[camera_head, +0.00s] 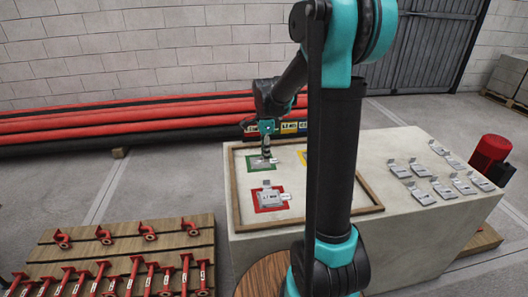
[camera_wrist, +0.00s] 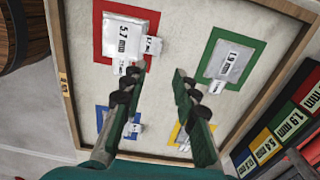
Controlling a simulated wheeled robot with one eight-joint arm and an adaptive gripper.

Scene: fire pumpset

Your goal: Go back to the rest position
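My gripper (camera_head: 267,157) hangs fingers down over the green-framed square (camera_head: 261,163) of the wood-framed board (camera_head: 235,203) in the head view. In the wrist view my gripper (camera_wrist: 157,75) has its two fingers apart, with only bare board seen between them. A grey metal plate marked 1.9 mm (camera_wrist: 228,64) lies in the green square. A plate marked 5.7 mm (camera_wrist: 122,37) lies in the red square (camera_wrist: 149,54), with small white tags beside it. My fingers partly cover the blue square (camera_wrist: 101,115) and the yellow square (camera_wrist: 176,133). The small pieces there are unclear.
Several grey metal parts (camera_head: 423,196) lie on the right of the pale table (camera_head: 410,240). A red cylinder (camera_head: 490,150) stands beyond it. Long red pipes (camera_head: 130,118) lie behind left. Pallets with red pipe fittings (camera_head: 140,250) fill the front left. Coloured labelled boxes (camera_wrist: 290,120) stand beside the board.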

